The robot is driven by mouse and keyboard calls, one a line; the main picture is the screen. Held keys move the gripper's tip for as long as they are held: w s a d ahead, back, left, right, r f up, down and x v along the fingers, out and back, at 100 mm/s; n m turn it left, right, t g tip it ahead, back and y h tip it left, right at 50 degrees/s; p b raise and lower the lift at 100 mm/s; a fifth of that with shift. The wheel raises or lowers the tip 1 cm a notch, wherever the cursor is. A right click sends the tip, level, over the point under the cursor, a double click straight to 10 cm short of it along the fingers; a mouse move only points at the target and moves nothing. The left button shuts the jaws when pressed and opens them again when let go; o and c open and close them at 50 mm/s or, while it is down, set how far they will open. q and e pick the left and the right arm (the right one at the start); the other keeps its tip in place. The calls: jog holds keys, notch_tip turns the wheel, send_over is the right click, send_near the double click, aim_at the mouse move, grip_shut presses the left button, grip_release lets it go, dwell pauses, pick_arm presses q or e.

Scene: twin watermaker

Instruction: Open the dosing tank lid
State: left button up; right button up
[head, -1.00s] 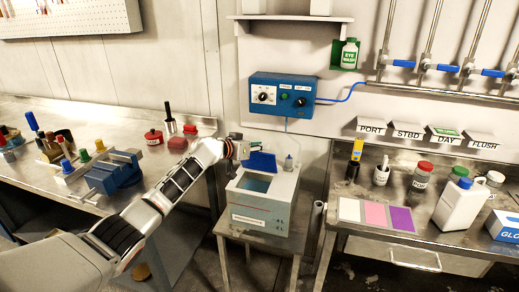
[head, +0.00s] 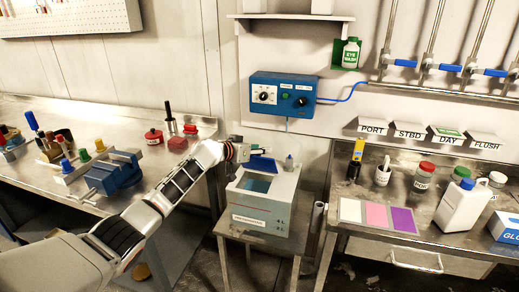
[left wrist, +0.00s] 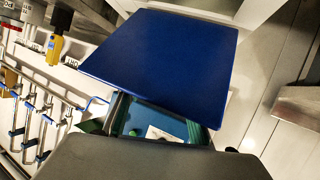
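The dosing tank (head: 262,218) is a light grey box on a small metal stand, in the middle of the head view. Its blue lid (head: 262,164) stands raised at the back of the tank, and the blue-green inside shows through the top opening. The lid fills the middle of the left wrist view (left wrist: 160,60), with part of the opening below it. My left gripper (head: 250,150) is at the lid's upper left edge; contact is unclear. My right gripper is not in view.
A small bottle-like fitting (head: 289,162) stands on the tank's back right corner. A blue control box (head: 284,95) hangs on the wall above. The left bench (head: 60,108) carries a blue vise (head: 114,173). The right bench (head: 345,215) holds bottles and colour cards.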

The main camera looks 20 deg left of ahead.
pick_arm(q)
jog(key=shift+r, duration=0.15)
jog(key=shift+s+a, duration=0.1)
jog(key=shift+s+r, duration=0.15)
jog(key=shift+s, duration=0.05)
jog(key=v, duration=1.1)
jog(key=shift+s+a, duration=0.1)
jog(key=shift+s, duration=0.05)
